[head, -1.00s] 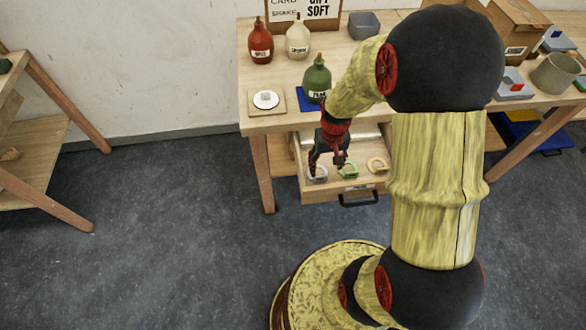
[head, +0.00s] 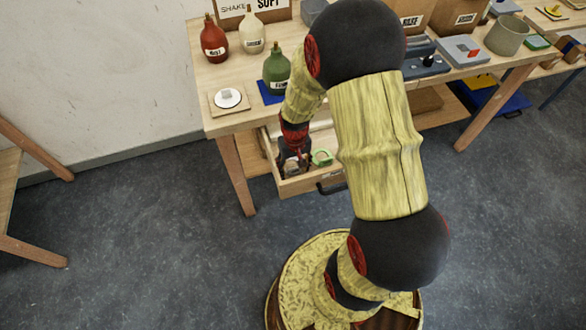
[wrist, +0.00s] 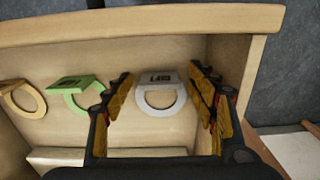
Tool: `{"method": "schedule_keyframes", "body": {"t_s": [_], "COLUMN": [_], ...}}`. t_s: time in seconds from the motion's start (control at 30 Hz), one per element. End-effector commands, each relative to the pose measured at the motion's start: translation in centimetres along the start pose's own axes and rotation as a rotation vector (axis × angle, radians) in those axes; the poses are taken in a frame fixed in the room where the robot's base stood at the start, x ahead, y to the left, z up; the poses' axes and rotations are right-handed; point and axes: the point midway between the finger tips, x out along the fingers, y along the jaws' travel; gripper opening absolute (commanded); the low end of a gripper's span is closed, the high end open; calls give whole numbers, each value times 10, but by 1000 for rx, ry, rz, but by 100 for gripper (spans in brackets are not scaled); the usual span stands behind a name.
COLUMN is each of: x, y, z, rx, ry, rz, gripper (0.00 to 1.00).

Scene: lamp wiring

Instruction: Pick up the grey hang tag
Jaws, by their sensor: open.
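The grey hang tag (wrist: 159,110) lies in the open drawer in the wrist view, a ring with a dark-marked flat end. My gripper (wrist: 160,90) is open, with one finger on each side of the tag; I cannot tell whether either finger touches it. In the head view my gripper (head: 291,170) reaches down into the drawer (head: 300,185), and it largely hides the grey tag there. A green tag (wrist: 75,95) lies to the left of my gripper, and it also shows in the head view (head: 322,157). A tan tag (wrist: 22,100) lies farther left.
The drawer wall (wrist: 240,70) stands close to the right finger. The front board (wrist: 140,22) runs along the top of the wrist view. On the table above stand a green bottle (head: 276,74), a red bottle (head: 214,42) and a cream bottle (head: 251,35).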

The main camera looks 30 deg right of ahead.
Motion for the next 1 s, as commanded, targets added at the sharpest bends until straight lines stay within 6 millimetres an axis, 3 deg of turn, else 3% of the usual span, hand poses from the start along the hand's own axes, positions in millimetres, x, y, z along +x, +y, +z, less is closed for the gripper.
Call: {"method": "schedule_keyframes", "body": {"t_s": [0.07,0.63,0.87,1.0], "x": [-1,-1,-2,-15], "y": [0,0,0,0], "z": [0,0,0,-1], "rx": [0,0,0,0], "ry": [0,0,1,3], "rz": [0,0,0,0], "gripper": [58,25,25,25]}}
